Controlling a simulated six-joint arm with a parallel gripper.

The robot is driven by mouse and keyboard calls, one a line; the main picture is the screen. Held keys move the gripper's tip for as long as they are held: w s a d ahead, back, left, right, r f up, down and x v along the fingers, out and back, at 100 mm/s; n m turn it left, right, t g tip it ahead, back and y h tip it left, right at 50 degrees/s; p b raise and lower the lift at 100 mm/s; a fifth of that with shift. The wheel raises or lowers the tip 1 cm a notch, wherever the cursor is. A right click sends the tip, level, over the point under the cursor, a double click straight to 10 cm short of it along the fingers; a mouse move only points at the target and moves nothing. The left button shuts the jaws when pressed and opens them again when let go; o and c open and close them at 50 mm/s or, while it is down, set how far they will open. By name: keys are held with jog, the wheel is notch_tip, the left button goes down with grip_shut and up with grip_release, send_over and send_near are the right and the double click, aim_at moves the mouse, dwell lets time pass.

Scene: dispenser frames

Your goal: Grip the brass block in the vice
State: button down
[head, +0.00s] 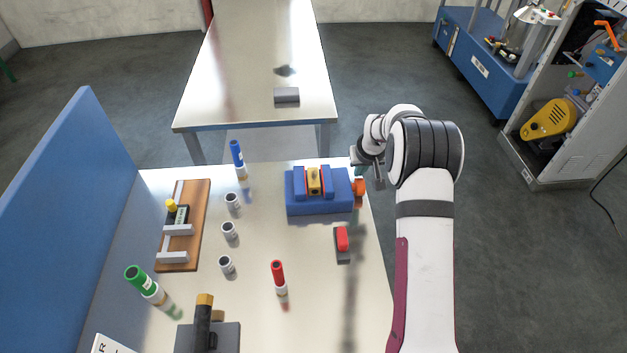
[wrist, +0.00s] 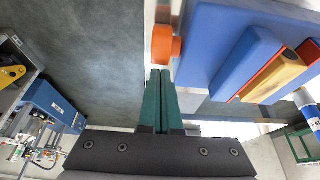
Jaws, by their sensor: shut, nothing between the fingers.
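The blue vice (head: 320,206) stands at the far right of the near table. The brass block (head: 314,181) sits between its two red-lined blue jaws; I cannot tell whether both jaws press on it. The vice's orange handle (head: 359,187) sticks out on its right side. My gripper (head: 358,171) is beside the handle, partly hidden by my own wrist. In the wrist view, its green fingers (wrist: 160,95) are shut and empty, pointing toward the orange handle (wrist: 165,46). The brass block (wrist: 280,78) shows at the right there.
A red switch on a dark base (head: 342,243) lies in front of the vice. A wooden board (head: 194,200) lies farther left, near a blue panel (head: 60,215).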

dwell(0.4)
jog(key=shift+r, duration=0.95)
jog(key=shift+s, duration=1.25)
jog(key=shift+f, duration=0.8)
jog(key=shift+w+f, duration=0.2)
jog(key=shift+w, duration=1.1)
dwell(0.4)
jog(key=shift+r, duration=0.1)
